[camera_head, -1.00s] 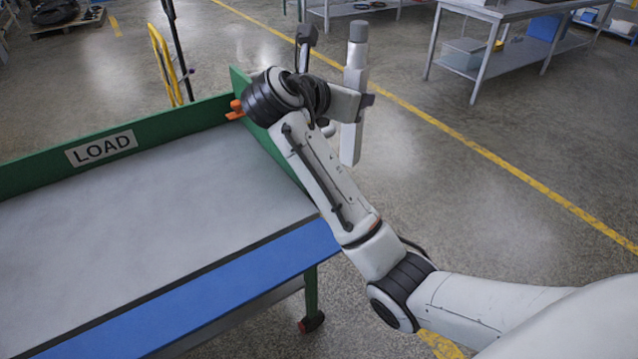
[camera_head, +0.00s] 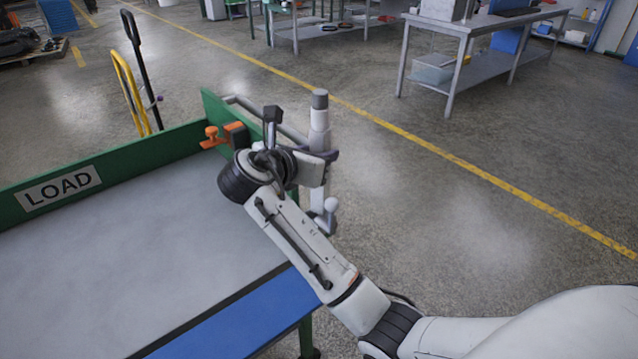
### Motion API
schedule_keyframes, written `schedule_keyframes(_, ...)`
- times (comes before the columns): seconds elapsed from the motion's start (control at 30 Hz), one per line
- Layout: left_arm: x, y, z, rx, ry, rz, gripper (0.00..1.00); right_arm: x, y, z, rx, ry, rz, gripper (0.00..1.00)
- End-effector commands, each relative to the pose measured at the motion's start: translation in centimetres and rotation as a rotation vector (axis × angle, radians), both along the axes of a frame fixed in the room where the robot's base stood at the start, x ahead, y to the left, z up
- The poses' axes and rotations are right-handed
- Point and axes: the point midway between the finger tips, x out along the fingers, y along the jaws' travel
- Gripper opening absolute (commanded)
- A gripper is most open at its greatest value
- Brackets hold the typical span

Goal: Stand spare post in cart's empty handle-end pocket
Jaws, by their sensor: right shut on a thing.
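My right gripper (camera_head: 322,158) is shut on a pale post with a grey cap (camera_head: 319,112). The post stands nearly upright at the cart's far right corner, beside the grey tubular handle (camera_head: 262,111). My wrist hides part of the post and of that corner. I cannot see the pocket or tell whether the post's lower end is in it. The cart has a grey deck (camera_head: 120,240), a green board and a blue front strip (camera_head: 225,325). My left gripper is out of view.
An orange clamp-like part (camera_head: 211,138) sits at the green end board. A LOAD sign (camera_head: 59,187) is on the green back board. A yellow hand truck (camera_head: 125,92) stands behind. A steel table (camera_head: 470,28) is at back right; the floor right of the cart is clear.

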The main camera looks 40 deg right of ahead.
Motion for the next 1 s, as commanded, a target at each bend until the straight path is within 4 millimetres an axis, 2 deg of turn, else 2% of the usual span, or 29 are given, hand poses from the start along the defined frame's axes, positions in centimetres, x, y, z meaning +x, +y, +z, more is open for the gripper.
schedule_keyframes(0.17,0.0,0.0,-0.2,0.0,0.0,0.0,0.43,0.0,0.0,-1.4,-0.002,-0.001,0.0,0.0)
schedule_keyframes(0.4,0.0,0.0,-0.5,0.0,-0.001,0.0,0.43,-0.1,0.0,-5.0,0.005,0.01,0.0,0.0)
schedule_keyframes(0.6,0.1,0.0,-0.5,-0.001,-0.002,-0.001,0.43,-0.2,0.0,-5.4,0.009,0.011,-0.006,0.0)
schedule_keyframes(0.63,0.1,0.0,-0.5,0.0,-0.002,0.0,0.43,-0.3,0.0,-5.5,0.01,0.013,-0.006,0.3)
schedule_keyframes(0.67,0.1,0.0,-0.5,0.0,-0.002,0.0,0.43,-0.2,0.0,-5.5,0.009,0.012,-0.006,0.34)
schedule_keyframes(1.0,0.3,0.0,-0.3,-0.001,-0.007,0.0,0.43,-0.1,0.0,-4.9,0.003,0.002,-0.002,0.34)
